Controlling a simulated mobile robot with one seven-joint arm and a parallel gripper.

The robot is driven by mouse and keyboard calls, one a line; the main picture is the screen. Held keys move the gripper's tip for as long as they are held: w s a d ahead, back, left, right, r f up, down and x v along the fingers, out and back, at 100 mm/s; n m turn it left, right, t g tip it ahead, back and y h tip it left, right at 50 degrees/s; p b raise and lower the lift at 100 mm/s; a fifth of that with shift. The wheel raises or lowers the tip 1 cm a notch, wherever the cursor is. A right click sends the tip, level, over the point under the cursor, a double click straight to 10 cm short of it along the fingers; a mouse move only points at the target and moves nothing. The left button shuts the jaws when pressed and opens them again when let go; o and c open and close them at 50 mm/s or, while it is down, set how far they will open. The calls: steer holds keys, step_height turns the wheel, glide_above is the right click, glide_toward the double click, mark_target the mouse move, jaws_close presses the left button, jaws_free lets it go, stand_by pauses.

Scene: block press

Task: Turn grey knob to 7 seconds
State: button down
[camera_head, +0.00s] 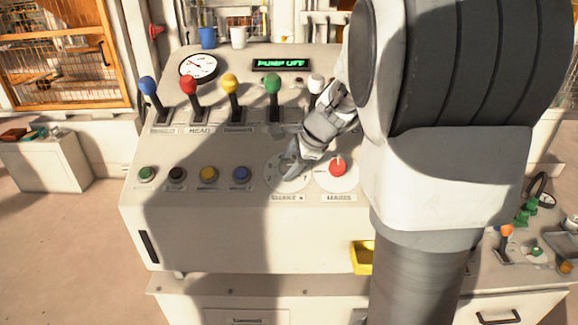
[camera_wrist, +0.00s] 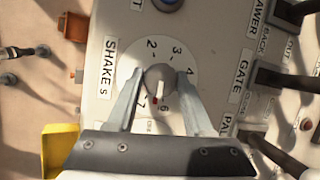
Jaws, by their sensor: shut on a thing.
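The grey knob (camera_wrist: 158,78) sits on a white dial (camera_wrist: 185,62) labelled SHAKE s in the wrist view, with numbers around it. Its white pointer line points down in that view, close to the 6. A small red mark shows between the 6 and the 7. My gripper (camera_wrist: 160,77) is shut on the knob, one finger on each side. In the head view my gripper (camera_head: 291,160) reaches down onto the SHAKE dial (camera_head: 275,172), and my fingers hide most of the knob.
A red knob (camera_head: 338,167) on its own dial stands close to the right of my gripper. Levers with blue (camera_head: 147,85), red, yellow and green (camera_head: 272,83) balls stand behind. Several push buttons (camera_head: 209,174) lie to the left. A green display (camera_head: 282,64) reads PUMP OFF.

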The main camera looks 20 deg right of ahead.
steer(key=m, duration=0.2)
steer(key=m+t+h, duration=0.1)
steer(key=m, duration=0.2)
steer(key=shift+r+t, duration=0.1)
steer(key=shift+t, duration=0.2)
stand_by(0.4)
steer(key=shift+c, duration=1.6)
jaws_free()
